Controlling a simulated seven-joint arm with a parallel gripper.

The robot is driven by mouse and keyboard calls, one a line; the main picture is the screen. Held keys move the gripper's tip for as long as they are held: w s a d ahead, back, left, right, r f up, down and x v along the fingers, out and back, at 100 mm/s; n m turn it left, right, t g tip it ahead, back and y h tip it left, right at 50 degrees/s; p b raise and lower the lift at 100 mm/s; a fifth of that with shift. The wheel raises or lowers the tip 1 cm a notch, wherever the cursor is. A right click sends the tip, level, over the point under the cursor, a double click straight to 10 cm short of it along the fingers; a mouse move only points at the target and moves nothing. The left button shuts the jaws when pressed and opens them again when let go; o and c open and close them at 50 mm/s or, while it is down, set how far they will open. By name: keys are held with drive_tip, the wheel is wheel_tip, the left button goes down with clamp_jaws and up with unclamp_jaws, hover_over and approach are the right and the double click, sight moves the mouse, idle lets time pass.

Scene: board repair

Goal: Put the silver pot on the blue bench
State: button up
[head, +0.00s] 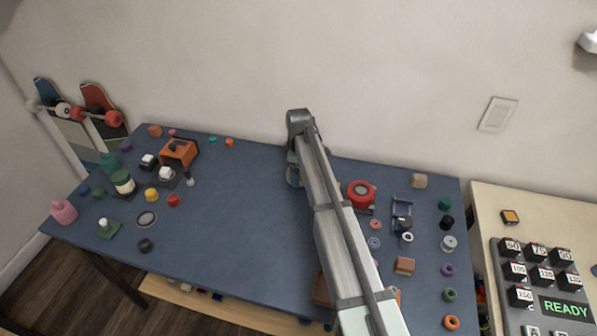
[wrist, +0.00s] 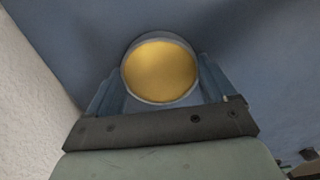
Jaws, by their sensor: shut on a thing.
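The silver pot (wrist: 160,72) shows in the wrist view as a round thing with a thin silver rim and a golden yellow top. My gripper (head: 293,174) is shut on it, with one blue finger on each side. In the head view my arm hides most of the pot; only a small patch of yellow shows by the fingers. The blue bench (head: 250,225) lies beneath, and my gripper is over its back middle part, near the wall. I cannot tell whether the pot touches the bench top.
The bench middle, left of my arm, is clear. An orange box (head: 179,151), a white-lidded jar (head: 122,181) and small pieces stand at the left. A red round part (head: 362,193) and several small parts lie right of my arm. A keypad panel (head: 540,275) stands at far right.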

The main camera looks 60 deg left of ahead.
drive_tip(key=shift+f, duration=0.3)
drive_tip(key=o, duration=1)
wheel_tip(320, 180, up, 12)
drive_tip(key=shift+r, duration=0.2)
